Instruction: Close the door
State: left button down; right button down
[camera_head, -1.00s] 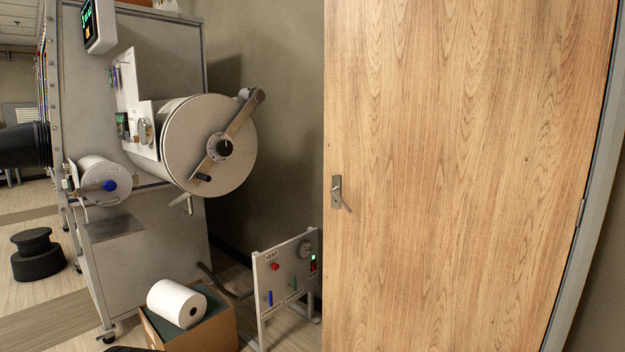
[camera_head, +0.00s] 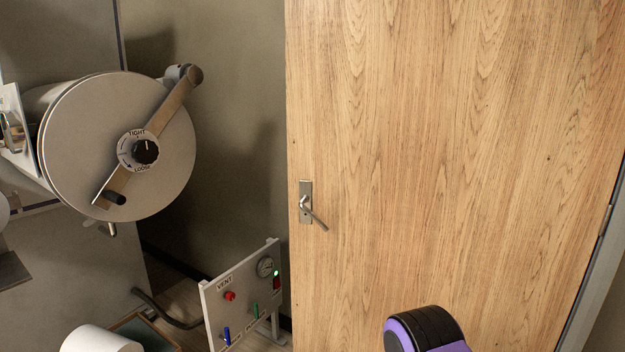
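A wooden door (camera_head: 440,150) fills the right half of the head view. Its metal lever handle (camera_head: 306,203) sits near the door's left edge, with the lever sloping down to the right. The hinge side is at the right, along a grey frame (camera_head: 598,270). The door stands open at an angle to the wall behind it. A black and purple part of my arm (camera_head: 425,330) shows at the bottom edge, in front of the door's lower part. No gripper fingers are in view.
A grey cabinet with a large round hatch (camera_head: 120,145) and clamp bar stands at the left. A low white vent panel (camera_head: 243,290) with a gauge stands left of the door's lower edge. A white roll (camera_head: 100,340) lies at bottom left.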

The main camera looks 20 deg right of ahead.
aim_at(464, 158)
jog(key=z, duration=0.7)
jog(key=i, duration=0.8)
jog(key=z, duration=0.8)
